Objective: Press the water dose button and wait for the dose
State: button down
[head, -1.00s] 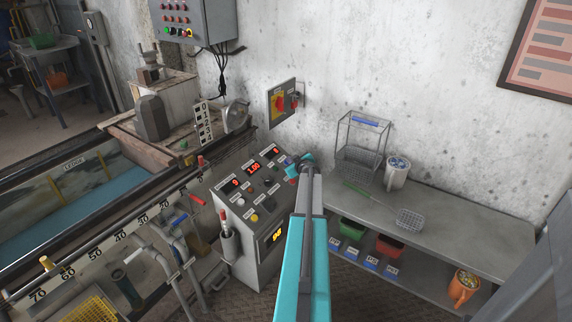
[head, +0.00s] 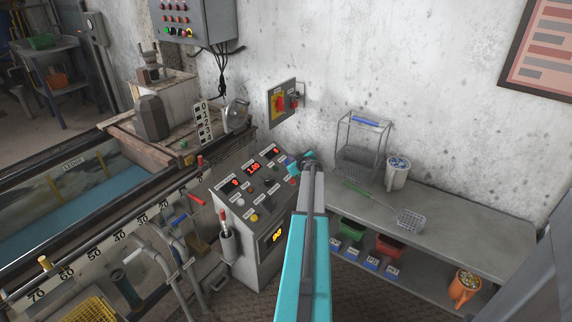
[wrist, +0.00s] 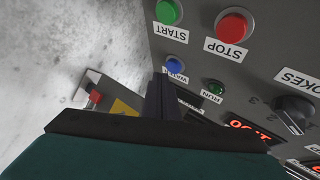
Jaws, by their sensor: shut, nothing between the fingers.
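The blue water button (wrist: 174,65) is on the grey control panel (wrist: 260,65), with an upside-down, partly hidden label beside it in the wrist view. My gripper (wrist: 160,84) shows as dark, closed fingers with nothing between them. Its tips are right beside the blue button, just left of and below it in the picture. I cannot tell whether they touch it. In the head view the same panel stands on the console (head: 248,216), and my arm reaches over its right edge. The arm end hides my fingertips there.
Close to the blue button are a green start button (wrist: 168,12), a red stop button (wrist: 232,26), a green run lamp (wrist: 215,87) and a black knob (wrist: 294,112). A bench (head: 455,230) stands right of the console. A trough (head: 60,215) lies left.

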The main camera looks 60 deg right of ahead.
jog(key=shift+r, duration=0.1)
jog(key=shift+s+r, duration=0.4)
jog(key=shift+r, duration=0.3)
jog(key=shift+s+r, duration=0.4)
jog(key=shift+r, duration=0.35)
jog(key=shift+s+r, duration=0.4)
jog(key=shift+r, duration=0.3)
